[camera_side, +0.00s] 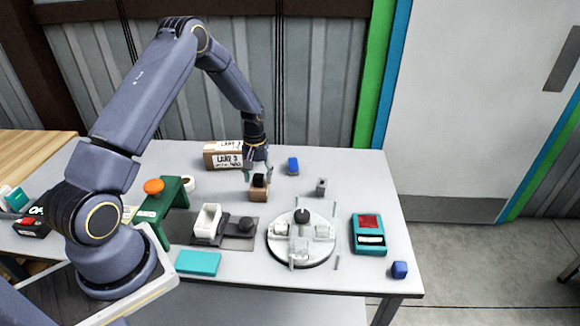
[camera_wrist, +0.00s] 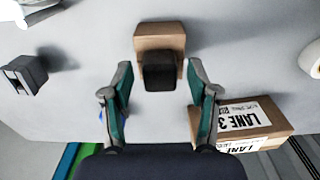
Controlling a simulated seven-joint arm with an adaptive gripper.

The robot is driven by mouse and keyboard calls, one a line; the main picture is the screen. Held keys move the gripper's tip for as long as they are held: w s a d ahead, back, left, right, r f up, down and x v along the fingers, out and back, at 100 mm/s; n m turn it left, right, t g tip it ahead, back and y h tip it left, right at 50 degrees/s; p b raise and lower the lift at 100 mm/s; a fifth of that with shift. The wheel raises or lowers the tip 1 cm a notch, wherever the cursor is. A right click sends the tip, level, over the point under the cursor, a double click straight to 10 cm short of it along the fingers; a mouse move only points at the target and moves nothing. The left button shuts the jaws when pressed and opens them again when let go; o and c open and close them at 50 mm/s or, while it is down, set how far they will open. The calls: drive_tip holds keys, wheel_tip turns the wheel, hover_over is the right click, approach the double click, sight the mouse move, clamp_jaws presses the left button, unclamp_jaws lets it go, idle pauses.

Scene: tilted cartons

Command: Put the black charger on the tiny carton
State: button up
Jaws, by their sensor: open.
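The black charger (camera_side: 259,180) sits on top of the small brown tiny carton (camera_side: 258,194) in the side view. In the wrist view the black charger (camera_wrist: 160,77) rests against the tiny carton (camera_wrist: 159,36), toward its edge nearest my gripper. My gripper (camera_side: 258,172) is open close above it, with no grip on anything. In the wrist view the fingertips (camera_wrist: 159,68) stand to the left and right of the charger, with a visible gap on each side. The charger's underside is hidden.
A larger LANE 3 carton (camera_side: 224,156) lies behind to the left. A blue block (camera_side: 293,166) and a grey block (camera_side: 321,187) are to the right. A round white fixture (camera_side: 300,245), a dark plate with a white bin (camera_side: 207,222), and a green stand (camera_side: 160,208) are nearer.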

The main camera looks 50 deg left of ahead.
wheel_tip(320, 180, up, 11)
wheel_tip(320, 180, up, 7)
drive_tip(key=m+t, duration=0.1)
hover_over(258, 176)
drive_tip(key=s+d, duration=0.1)
drive_tip(key=d, duration=0.3)
drive_tip(key=s+d+r+m+t, duration=0.1)
drive_tip(key=s+d+r+m, duration=0.2)
drive_tip(key=s+d+r, duration=0.4)
drive_tip(key=s+d+r+m+t, duration=0.1)
drive_tip(key=s+d+r+m, duration=0.1)
drive_tip(key=s, duration=0.5)
drive_tip(key=s+d+r+m+t, duration=0.2)
drive_tip(key=s+d+r+m, duration=0.1)
drive_tip(key=s+d, duration=0.3)
drive_tip(key=shift+s+r+t, duration=0.3)
drive_tip(key=shift+s+r, duration=0.2)
drive_tip(key=shift+r, duration=0.35)
